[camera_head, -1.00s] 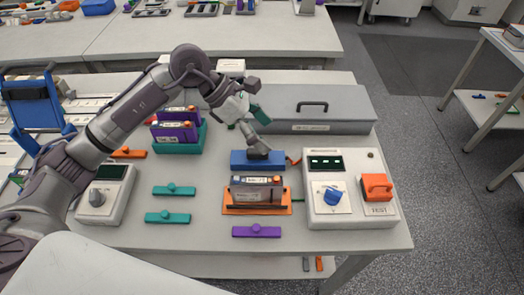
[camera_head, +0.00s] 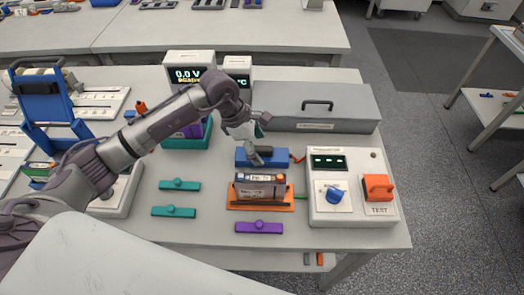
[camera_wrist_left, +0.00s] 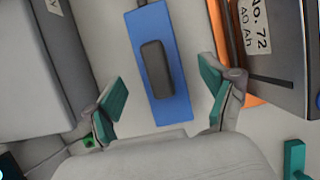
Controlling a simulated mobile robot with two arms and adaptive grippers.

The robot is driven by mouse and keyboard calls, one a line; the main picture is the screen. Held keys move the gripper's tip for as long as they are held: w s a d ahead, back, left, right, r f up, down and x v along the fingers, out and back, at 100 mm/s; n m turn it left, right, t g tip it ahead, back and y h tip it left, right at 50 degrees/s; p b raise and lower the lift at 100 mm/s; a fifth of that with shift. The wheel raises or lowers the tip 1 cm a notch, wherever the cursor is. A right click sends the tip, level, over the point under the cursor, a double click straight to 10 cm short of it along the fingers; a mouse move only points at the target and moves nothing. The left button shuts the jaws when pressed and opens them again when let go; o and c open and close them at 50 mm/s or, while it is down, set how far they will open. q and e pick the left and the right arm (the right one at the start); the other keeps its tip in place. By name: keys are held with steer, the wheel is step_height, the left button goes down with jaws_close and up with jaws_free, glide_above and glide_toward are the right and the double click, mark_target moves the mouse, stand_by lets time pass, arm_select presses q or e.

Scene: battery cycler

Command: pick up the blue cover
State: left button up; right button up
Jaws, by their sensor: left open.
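The blue cover (camera_head: 277,160) is a flat blue plate with a dark raised grip, lying on the table behind the battery in the orange tray. In the left wrist view the blue cover (camera_wrist_left: 172,108) is seen from above, with its dark grip (camera_wrist_left: 157,69) in the middle. My left gripper (camera_head: 255,147) is just over the cover in the head view and partly hides it. In the wrist view my left gripper (camera_wrist_left: 162,92) is open and empty, with one teal-padded finger on either side of the cover. My right gripper is not in view.
A battery (camera_head: 258,188) stands in an orange tray (camera_head: 285,205) in front of the cover. A long grey lidded box (camera_head: 310,105) lies behind. A white test unit (camera_head: 325,215) stands to the right. A purple bar (camera_head: 259,227) and teal bars (camera_head: 180,185) lie nearer.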

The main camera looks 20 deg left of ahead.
mark_target(259, 147)
arm_select(q)
steer(key=x, duration=0.3)
steer(key=shift+f+p, duration=0.1)
steer(key=shift+p, duration=0.2)
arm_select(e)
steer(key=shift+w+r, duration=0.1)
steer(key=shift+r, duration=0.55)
arm_select(q)
steer(key=shift+c, duration=0.3)
steer(key=c, duration=1.3)
